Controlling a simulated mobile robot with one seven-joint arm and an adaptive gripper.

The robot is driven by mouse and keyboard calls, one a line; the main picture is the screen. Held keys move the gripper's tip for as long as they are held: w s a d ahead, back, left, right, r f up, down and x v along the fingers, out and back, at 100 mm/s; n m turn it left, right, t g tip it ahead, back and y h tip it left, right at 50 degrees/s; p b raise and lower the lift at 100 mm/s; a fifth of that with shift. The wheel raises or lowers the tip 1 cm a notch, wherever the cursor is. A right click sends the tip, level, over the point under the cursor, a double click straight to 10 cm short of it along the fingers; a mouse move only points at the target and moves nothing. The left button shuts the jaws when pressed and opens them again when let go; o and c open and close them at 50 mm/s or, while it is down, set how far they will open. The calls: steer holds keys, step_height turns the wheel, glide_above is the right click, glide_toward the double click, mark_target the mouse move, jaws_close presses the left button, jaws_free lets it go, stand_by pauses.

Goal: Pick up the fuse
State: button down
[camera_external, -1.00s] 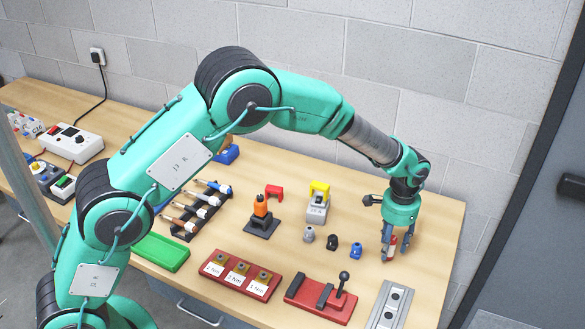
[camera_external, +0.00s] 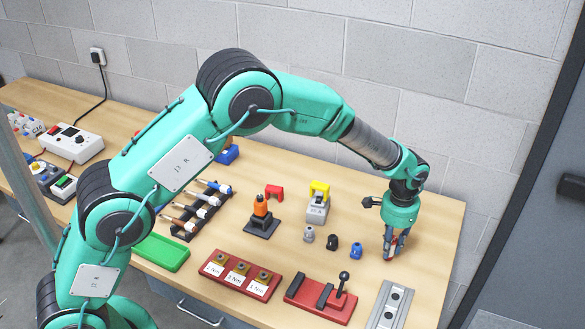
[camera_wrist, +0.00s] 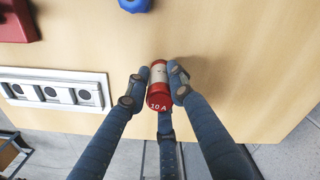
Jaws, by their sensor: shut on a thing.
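The fuse (camera_wrist: 159,98) is a short cylinder with red ends and a pale middle band, and its near end reads "10 A". In the wrist view my gripper (camera_wrist: 157,86) has its fingers closed around the fuse, one on each side and one below in the picture. In the external view my gripper (camera_external: 396,243) points down at the right part of the table. The fuse there is mostly hidden by the fingers, with a bit of red showing low between them. It looks to be at the table top; I cannot tell if it is clear of it.
A grey socket strip (camera_external: 390,306) lies in front of my gripper. A blue knob (camera_external: 356,250), a black one (camera_external: 332,243) and a grey one (camera_external: 309,235) stand to its left. A red lever block (camera_external: 320,300) is at the front. The table's right edge is close.

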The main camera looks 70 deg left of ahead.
mark_target(393, 238)
steer(key=shift+r, duration=0.2)
steer(key=shift+r, duration=0.6)
step_height(393, 238, up, 2)
steer(key=shift+r+p, duration=0.1)
steer(key=shift+p, duration=0.5)
steer(key=s+d+r+p, duration=0.1)
steer(key=s+d+p, duration=0.1)
steer(key=s, duration=1.3)
steer(key=shift+s+r, duration=0.15)
steer(key=shift+s, duration=0.25)
